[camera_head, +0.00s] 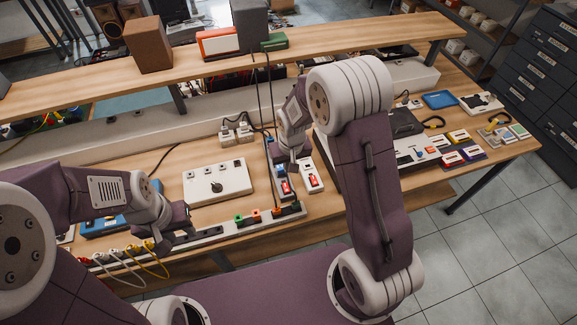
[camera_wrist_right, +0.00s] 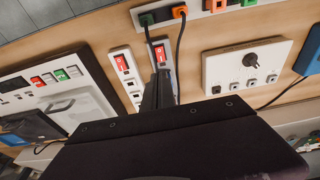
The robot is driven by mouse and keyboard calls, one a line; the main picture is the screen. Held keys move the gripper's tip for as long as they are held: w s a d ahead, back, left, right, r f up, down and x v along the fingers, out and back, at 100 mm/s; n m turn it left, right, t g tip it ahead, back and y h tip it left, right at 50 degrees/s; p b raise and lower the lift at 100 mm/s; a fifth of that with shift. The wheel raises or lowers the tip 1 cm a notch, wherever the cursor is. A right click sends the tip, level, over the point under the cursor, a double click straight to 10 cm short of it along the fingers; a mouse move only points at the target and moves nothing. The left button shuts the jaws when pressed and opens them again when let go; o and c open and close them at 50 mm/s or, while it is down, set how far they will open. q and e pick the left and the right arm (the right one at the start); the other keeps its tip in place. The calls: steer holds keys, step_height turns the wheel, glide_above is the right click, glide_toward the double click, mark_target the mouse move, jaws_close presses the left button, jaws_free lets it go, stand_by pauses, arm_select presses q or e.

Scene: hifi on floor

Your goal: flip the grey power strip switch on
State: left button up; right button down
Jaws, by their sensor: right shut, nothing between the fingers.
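The grey power strip (camera_head: 278,170) lies on the workbench with a red rocker switch (camera_head: 285,187) near its front end. It also shows in the right wrist view (camera_wrist_right: 151,36), with its red switch (camera_wrist_right: 160,53) and a black cable beside it. My right gripper (camera_head: 291,158) is shut and empty, pointing down over this strip just behind the switch; its fingers (camera_wrist_right: 160,80) hide part of the strip. I cannot tell whether they touch it. My left gripper (camera_head: 180,232) is low at the bench's front left; its fingers are unclear.
A white power strip (camera_head: 311,176) with another red switch lies close beside the grey one. A white box with a black knob (camera_head: 217,183) stands to the left. A long strip with coloured plugs (camera_head: 240,223) runs along the front edge. A wooden shelf (camera_head: 330,46) spans behind.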

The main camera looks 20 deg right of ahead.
mark_target(287, 182)
steer(key=shift+s+r, duration=0.25)
steer(key=w+b, duration=0.1)
steer(key=b, duration=0.6)
steer(key=shift+w+d, duration=0.25)
steer(key=shift+w, duration=0.1)
steer(key=f, duration=0.4)
steer(key=w+f+p, duration=0.1)
steer(key=f, duration=0.4)
steer(key=w+f, duration=0.1)
steer(key=f, duration=0.3)
steer(key=shift+w+f, duration=0.2)
steer(key=shift+f, duration=0.2)
